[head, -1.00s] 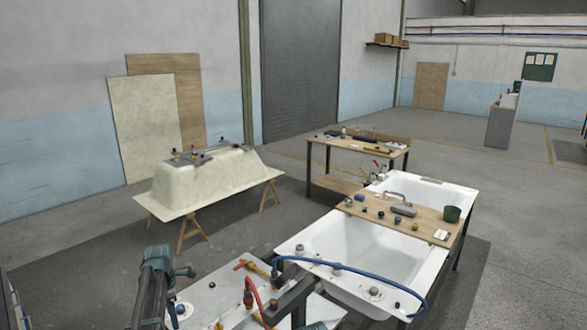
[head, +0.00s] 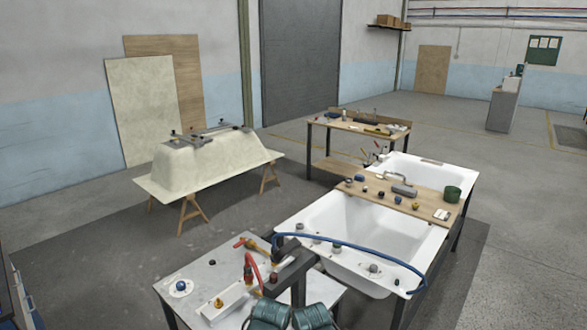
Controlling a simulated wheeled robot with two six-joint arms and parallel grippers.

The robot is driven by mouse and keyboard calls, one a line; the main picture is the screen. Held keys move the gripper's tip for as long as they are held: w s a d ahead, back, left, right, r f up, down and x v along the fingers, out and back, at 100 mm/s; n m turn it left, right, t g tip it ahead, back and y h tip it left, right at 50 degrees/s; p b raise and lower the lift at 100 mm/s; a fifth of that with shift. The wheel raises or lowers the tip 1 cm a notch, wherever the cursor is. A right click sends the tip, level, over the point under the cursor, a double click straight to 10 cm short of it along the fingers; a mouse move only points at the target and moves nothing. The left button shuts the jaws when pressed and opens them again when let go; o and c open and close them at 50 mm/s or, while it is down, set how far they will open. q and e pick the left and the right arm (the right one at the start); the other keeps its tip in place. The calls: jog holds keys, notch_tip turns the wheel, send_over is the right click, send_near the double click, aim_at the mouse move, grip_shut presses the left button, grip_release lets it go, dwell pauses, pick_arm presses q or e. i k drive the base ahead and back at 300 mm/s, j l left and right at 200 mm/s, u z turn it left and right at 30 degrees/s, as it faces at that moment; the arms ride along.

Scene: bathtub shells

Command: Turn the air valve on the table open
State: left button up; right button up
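The air valve (head: 252,244) is a small brass body with a red lever, near the back edge of the white-topped table (head: 196,267). Its lever is at the left end; whether it lies along or across the body is too small to tell. A blue hose (head: 345,250) starts close to the valve's right and arcs over the white tub. Two ribbed teal parts at the bottom centre look like my arms. Neither gripper's fingers show in the head view, and nothing of mine is seen touching the valve.
The white tub (head: 345,240) adjoins at right.

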aim_at(241, 243)
jog(key=i+j+z, duration=0.15)
jog(key=j, duration=0.45)
jog(key=i+j+z, duration=0.2)
jog(key=j, duration=0.45)
jog(key=i+j+z, duration=0.15)
jog(key=j, duration=0.5)
jog(key=i+j+z, duration=0.2)
jog(key=j, duration=0.45)
jog(key=j+z, duration=0.15)
jog(key=j, duration=0.5)
jog(key=k+l+z, duration=0.1)
jog(key=z, duration=0.35)
jog(key=l, duration=0.1)
